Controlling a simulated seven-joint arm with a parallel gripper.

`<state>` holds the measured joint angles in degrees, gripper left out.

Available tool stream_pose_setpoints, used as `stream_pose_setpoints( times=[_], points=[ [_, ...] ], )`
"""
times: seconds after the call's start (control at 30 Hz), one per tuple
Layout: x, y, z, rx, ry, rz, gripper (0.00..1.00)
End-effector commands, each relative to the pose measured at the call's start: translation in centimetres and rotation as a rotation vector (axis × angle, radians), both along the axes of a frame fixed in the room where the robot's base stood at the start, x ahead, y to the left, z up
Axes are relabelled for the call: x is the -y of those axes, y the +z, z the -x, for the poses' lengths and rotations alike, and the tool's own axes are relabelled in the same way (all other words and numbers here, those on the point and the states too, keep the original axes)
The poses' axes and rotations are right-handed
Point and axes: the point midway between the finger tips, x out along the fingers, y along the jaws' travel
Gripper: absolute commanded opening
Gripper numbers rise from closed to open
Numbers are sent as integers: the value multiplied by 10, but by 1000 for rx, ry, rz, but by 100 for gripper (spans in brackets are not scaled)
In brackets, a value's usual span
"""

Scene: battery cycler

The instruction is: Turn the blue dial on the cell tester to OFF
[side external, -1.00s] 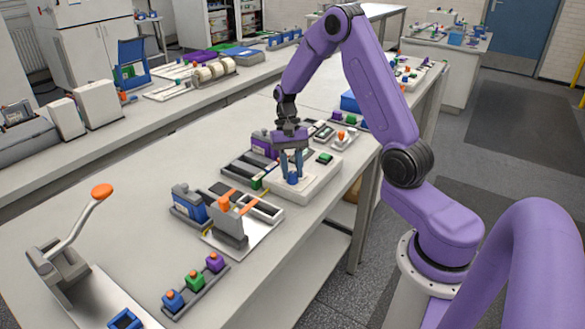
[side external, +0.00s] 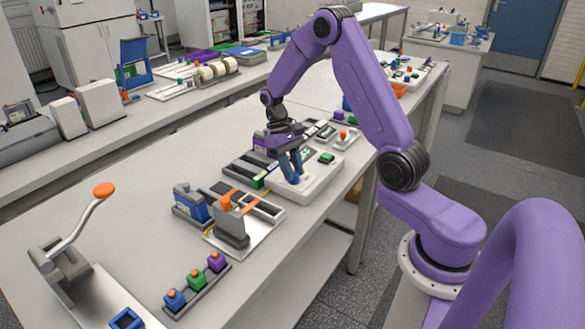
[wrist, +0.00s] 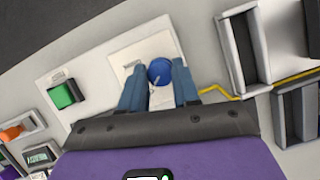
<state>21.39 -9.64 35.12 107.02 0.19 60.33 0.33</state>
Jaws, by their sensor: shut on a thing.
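The blue dial (wrist: 159,71) is a round knob on a pale square plate of the white cell tester (wrist: 92,70). A small light mark shows at its lower left; the dial lettering is too small to read. My gripper (wrist: 157,74) is shut on the dial, one blue finger on each side. There the fingers largely hide the dial.
A green button (wrist: 63,95) sits on the tester, left of the dial in the wrist view. Dark trays (side external: 240,173) lie left of the tester. A clamp stand with an orange top (side external: 231,222) stands nearer the camera.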

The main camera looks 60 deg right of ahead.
Motion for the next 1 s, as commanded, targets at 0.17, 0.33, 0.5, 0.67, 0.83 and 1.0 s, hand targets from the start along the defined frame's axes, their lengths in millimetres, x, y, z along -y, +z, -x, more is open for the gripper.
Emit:
stream_pose_setpoints(
  times=[0.17,0.33,0.5,0.67,0.83,1.0],
  points=[
    [-1,0,1,-5,7,-2,1],
    [-1,0,1,-5,6,-1,1],
    [-1,0,1,-4,5,-1,57],
    [0,0,1,-2,4,-1,57],
    [0,6,-3,2,3,0,57],
    [2,29,-12,4,3,1,57]
  ],
)
